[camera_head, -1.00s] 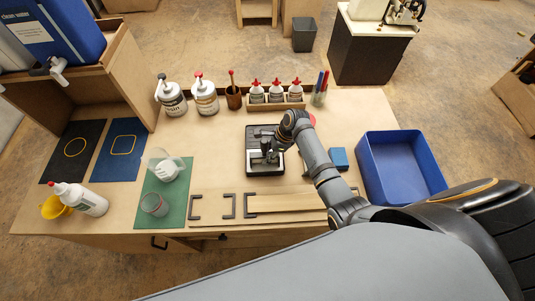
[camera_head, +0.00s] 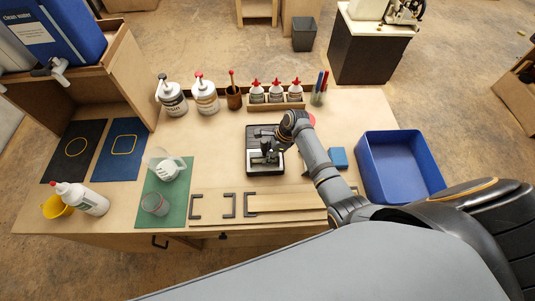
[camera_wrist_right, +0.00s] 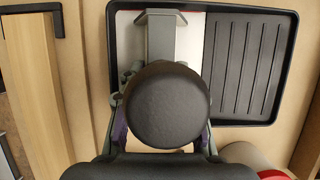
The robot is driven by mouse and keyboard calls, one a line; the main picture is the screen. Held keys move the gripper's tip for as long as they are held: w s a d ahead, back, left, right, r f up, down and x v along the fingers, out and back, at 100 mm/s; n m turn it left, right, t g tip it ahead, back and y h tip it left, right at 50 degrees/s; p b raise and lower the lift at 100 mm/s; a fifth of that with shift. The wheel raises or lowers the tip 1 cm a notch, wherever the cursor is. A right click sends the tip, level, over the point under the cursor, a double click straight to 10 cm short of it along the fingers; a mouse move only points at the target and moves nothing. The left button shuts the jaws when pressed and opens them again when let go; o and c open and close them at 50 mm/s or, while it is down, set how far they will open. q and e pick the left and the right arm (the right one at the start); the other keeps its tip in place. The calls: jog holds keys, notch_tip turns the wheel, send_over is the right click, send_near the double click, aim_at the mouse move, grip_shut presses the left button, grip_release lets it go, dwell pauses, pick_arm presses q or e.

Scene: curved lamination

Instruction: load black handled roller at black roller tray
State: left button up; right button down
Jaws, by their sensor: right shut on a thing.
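The black roller tray (camera_head: 250,168) lies on the workbench in the middle of the head view. It also fills the upper right of the right wrist view (camera_wrist_right: 208,120), with a ribbed dark slope and a pale well. My right gripper (camera_head: 268,152) is over the tray, and it also shows in the right wrist view (camera_wrist_right: 165,125). It is shut on the black handled roller (camera_wrist_right: 167,104), whose round black handle end faces the wrist camera. A grey part of it reaches over the pale well. Whether the roller touches the well is hidden. My left gripper is out of view.
Wooden strips with black brackets (camera_head: 290,203) lie in front of the tray. A blue bin (camera_head: 435,175) and a small blue block (camera_head: 339,158) are to the right. Red-capped bottles (camera_head: 275,92) stand behind. A green mat (camera_head: 178,208) with cups is left.

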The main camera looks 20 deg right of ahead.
aim_at(267, 145)
jog(key=shift+s+f, duration=0.1)
jog(key=shift+s, duration=0.05)
notch_tip(267, 145, up, 2)
jog(key=shift+r+p, duration=0.2)
jog(key=shift+p, duration=0.95)
jog(key=shift+r, duration=2.35)
